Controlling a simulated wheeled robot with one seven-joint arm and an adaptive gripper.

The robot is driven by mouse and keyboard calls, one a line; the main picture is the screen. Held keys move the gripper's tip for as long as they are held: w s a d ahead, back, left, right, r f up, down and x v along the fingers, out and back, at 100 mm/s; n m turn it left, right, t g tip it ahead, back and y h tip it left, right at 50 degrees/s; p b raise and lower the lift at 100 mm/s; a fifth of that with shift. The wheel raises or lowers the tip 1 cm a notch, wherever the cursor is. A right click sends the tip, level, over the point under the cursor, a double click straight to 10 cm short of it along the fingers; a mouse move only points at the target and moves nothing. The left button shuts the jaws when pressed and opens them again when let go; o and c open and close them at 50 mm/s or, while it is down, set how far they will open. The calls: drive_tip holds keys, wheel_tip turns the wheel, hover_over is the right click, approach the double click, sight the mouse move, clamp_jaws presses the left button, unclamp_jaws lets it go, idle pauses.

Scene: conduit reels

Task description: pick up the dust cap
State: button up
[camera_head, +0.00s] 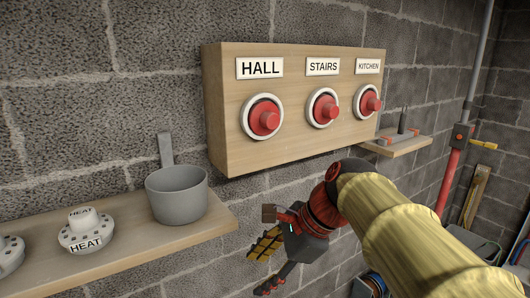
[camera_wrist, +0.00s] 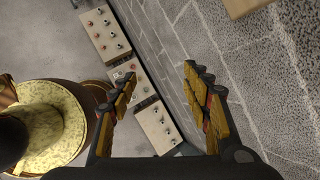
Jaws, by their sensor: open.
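Three red caps with round knobs sit in white rings on the front of a wooden box on the wall. They are the cap under HALL (camera_head: 264,118), the cap under STAIRS (camera_head: 324,109) and the cap under KITCHEN (camera_head: 369,101). The frames do not show which one is the dust cap. My gripper (camera_head: 267,262) is below the box, near the wall and apart from all three caps. In the wrist view my gripper (camera_wrist: 158,75) is open, with nothing between its yellow-padded fingers. No red cap shows in that view.
A wooden shelf (camera_head: 150,257) at the left bears a grey pot (camera_head: 177,193) and white HEAT detectors (camera_head: 86,232). A smaller shelf (camera_head: 408,146) is right of the box. A red-and-grey pipe (camera_head: 449,180) runs down the wall. Panels with knobs (camera_wrist: 105,33) lie below my gripper.

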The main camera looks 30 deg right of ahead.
drive_tip(key=w+d+r+m+t+y+p, duration=0.1)
drive_tip(key=w+d+r+m+p, duration=0.25)
drive_tip(key=r, duration=0.55)
drive_tip(key=w+d+r+m+t+y+p, duration=0.1)
drive_tip(key=d+r+m+p, duration=0.2)
drive_tip(key=r+m+p, duration=0.45)
drive_tip(key=m+t+y+p, duration=0.1)
drive_tip(key=m+t+p, duration=0.1)
drive_tip(key=m+p, duration=0.35)
approach(274, 121)
drive_tip(key=w, duration=0.1)
drive_tip(key=shift+m, duration=0.45)
drive_tip(key=x, duration=0.5)
drive_tip(key=p+x, duration=0.1)
drive_tip(key=x, duration=0.2)
drive_tip(key=shift+s+a+f, duration=0.1)
drive_tip(key=shift+s+f, duration=0.2)
drive_tip(key=shift+c, duration=0.6)
drive_tip(key=c, duration=0.9)
